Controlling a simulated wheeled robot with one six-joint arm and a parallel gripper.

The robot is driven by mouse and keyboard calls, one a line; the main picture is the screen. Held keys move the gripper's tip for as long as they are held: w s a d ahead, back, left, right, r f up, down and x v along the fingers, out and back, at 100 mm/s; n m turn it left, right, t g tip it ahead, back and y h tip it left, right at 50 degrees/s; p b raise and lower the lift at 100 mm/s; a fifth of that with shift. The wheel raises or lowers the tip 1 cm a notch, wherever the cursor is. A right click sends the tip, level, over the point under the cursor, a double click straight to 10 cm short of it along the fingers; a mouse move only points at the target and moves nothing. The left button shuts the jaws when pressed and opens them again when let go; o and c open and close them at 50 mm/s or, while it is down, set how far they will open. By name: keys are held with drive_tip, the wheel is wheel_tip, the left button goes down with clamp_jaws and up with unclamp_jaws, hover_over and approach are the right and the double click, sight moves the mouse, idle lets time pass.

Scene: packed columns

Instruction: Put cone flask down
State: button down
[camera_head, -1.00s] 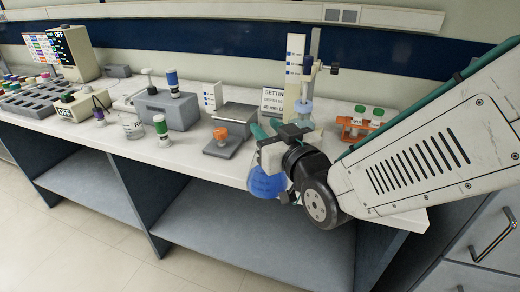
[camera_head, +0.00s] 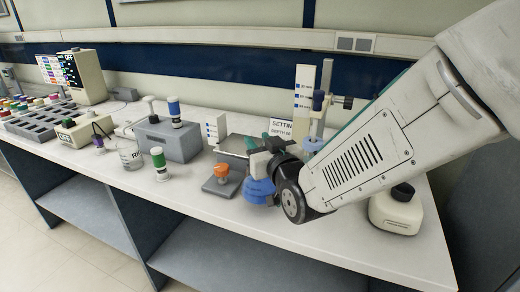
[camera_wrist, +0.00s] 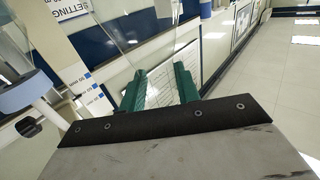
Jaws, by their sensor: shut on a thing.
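The cone flask (camera_head: 260,191), with a blue lower part, is in my gripper (camera_head: 262,153) in the head view. It appears roughly upright, over the front part of the white bench top (camera_head: 200,196), right of the orange-knobbed block. I cannot tell whether its base touches the bench. My gripper is shut on its upper part, and my wrist hides its right side. In the wrist view the green fingers (camera_wrist: 160,84) show with faint clear glass around and beyond them.
A grey block with an orange knob (camera_head: 221,172) stands close left of the flask. A green-capped vial (camera_head: 160,168) and a glass beaker (camera_head: 131,157) are further left. A stand with a clamp (camera_head: 322,98) is behind. A white black-capped bottle (camera_head: 396,214) stands right, under my arm.

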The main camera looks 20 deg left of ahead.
drive_tip(key=shift+w+a, duration=0.3)
drive_tip(key=shift+w, duration=0.3)
drive_tip(key=shift+f, duration=1.9)
drive_tip(key=c, duration=1)
unclamp_jaws()
